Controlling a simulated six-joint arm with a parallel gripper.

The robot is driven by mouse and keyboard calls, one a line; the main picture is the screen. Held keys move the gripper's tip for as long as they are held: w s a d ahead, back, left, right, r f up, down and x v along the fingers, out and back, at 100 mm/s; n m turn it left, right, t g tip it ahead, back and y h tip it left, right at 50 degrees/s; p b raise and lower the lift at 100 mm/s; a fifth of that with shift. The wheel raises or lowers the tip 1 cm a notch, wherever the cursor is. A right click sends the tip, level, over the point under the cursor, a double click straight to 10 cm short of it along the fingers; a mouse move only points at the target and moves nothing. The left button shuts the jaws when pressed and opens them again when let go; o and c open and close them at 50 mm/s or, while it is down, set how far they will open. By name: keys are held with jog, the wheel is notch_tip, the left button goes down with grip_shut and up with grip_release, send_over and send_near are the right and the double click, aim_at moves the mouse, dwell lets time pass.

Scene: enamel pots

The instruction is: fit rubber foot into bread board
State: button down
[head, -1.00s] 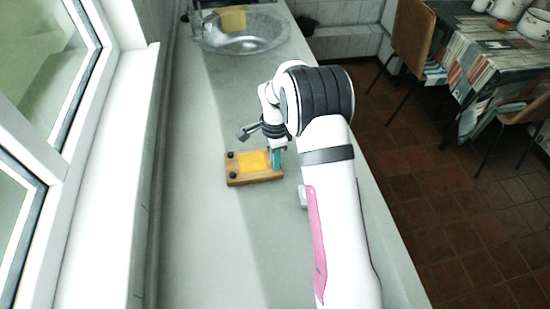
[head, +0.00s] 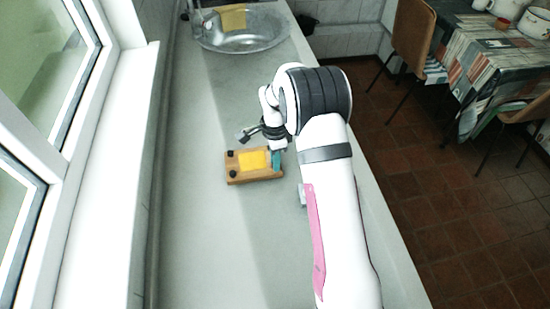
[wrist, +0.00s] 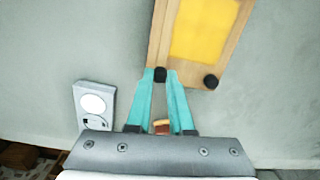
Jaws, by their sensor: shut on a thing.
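The bread board (head: 262,177) is a wooden block with a yellow panel on top, lying on the counter; one end also shows in the wrist view (wrist: 157,45). My gripper (head: 277,162) is at its right end in the head view. In the wrist view, the teal fingertips of my gripper (wrist: 160,78) are shut on a black rubber foot (wrist: 160,74) at a board corner. I cannot tell whether this foot is seated or just above the wood. Another black foot (wrist: 210,82) is at the neighbouring corner. Two black feet (head: 232,153) (head: 233,174) are at the left end.
A small grey device with a round white face (wrist: 93,104) lies on the counter beside my gripper; it partly shows beside my arm in the head view (head: 302,195). The counter left of the board is clear.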

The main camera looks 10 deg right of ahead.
jog(key=shift+f, duration=0.35)
jog(key=c, duration=0.7)
grip_release()
notch_tip(320, 180, up, 15)
jog(key=s+r+n, duration=0.3)
jog(key=s+r, duration=0.3)
jog(key=s, duration=0.2)
jog(key=s+a+n, duration=0.1)
jog(key=s+n, duration=0.1)
jog(key=s, duration=0.6)
jog(key=s+a+f+n+y, duration=0.1)
jog(key=s+n, duration=0.2)
jog(key=s, duration=0.6)
jog(key=s+a+n, duration=0.1)
jog(key=s+n, duration=0.2)
jog(key=s, duration=0.5)
jog(key=shift+s+f+y, duration=0.25)
jog(key=shift+y, duration=0.15)
